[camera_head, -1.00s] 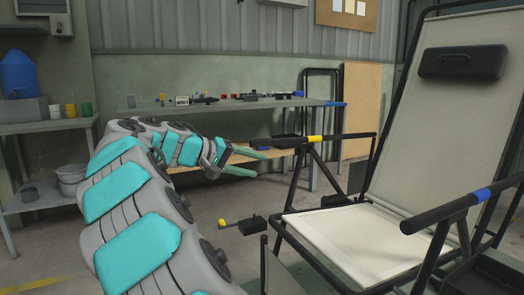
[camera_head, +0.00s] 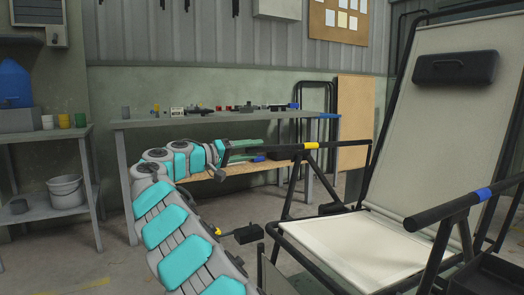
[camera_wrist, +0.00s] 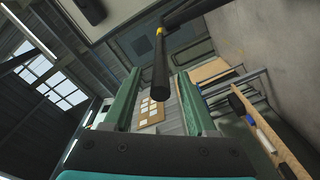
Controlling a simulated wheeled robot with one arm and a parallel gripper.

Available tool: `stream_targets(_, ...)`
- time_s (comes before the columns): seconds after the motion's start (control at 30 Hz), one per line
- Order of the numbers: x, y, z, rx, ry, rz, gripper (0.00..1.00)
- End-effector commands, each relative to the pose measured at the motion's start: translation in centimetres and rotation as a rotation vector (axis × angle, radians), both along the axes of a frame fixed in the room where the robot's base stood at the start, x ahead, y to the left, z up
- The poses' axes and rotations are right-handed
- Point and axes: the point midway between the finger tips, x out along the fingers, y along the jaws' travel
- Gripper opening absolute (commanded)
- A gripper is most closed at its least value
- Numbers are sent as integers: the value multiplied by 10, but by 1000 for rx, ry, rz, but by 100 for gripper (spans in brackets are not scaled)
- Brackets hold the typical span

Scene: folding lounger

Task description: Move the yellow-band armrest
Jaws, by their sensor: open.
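The yellow-band armrest (camera_head: 285,147) is a black bar on the left side of the lounger (camera_head: 440,110). It lies roughly level, with its yellow band partway along. In the wrist view the armrest (camera_wrist: 160,78) points its free end at me, between the fingers, with the yellow band further off. My gripper (camera_head: 247,149) is open at this free end, with one green finger on each side. In the wrist view, gaps show between the bar and both fingers of my gripper (camera_wrist: 158,76). Whether the tips overlap the bar's end in depth is hard to tell.
The other armrest (camera_head: 450,207) has a blue band and stands nearer, at the right. A workbench (camera_head: 160,123) with small items is behind my gripper. A shelf (camera_head: 40,132) with cups and a bucket (camera_head: 65,190) is at the left. A dark block (camera_head: 247,234) shows beyond my arm.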

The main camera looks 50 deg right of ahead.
Motion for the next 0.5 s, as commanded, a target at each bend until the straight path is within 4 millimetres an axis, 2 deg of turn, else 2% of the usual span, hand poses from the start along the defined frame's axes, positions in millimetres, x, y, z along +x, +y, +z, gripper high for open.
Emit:
stream_targets(0.1,-5,-19,-1,0,1,0,57)
stream_targets(0.23,-7,-34,-1,1,1,3,57)
stream_targets(0.5,-9,-39,-1,1,1,3,57)
